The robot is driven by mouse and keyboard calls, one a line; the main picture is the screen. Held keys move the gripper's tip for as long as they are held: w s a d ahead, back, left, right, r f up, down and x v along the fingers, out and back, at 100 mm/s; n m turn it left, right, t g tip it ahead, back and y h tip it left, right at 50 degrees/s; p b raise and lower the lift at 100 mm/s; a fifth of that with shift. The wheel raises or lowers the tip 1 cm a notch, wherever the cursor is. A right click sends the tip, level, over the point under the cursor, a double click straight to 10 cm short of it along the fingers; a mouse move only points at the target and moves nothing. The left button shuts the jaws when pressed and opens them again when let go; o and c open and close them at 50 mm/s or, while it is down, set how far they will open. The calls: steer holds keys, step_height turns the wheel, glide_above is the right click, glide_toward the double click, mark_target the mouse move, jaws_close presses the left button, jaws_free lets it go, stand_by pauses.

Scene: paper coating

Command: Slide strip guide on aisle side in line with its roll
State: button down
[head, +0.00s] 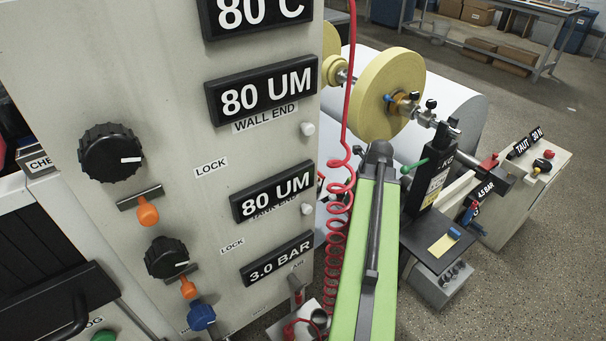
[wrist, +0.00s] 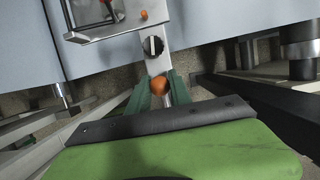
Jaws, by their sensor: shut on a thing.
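In the wrist view my gripper (wrist: 158,92) has its green fingers shut on an orange ball knob (wrist: 159,84). The knob sits at the near end of a pale metal bar carrying a black dial with a white mark (wrist: 153,46). The bar leads up to a metal bracket (wrist: 97,27), which I take for the strip guide. My green arm hides the gripper and guide there. I cannot tell whether guide and roll line up.
A control panel (head: 190,235) with knobs and displays fills the left. A coiled red hose (head: 341,185) hangs beside my arm. A black post (head: 432,178) and a dark shelf (head: 440,245) stand close on the right. Open floor (head: 540,240) lies further right.

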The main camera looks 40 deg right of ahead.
steer(key=shift+s+a, duration=0.1)
steer(key=shift+s, duration=1.35)
steer(key=c, duration=1.2)
jaws_free()
steer(key=shift+o, duration=0.2)
steer(key=shift+r, duration=0.1)
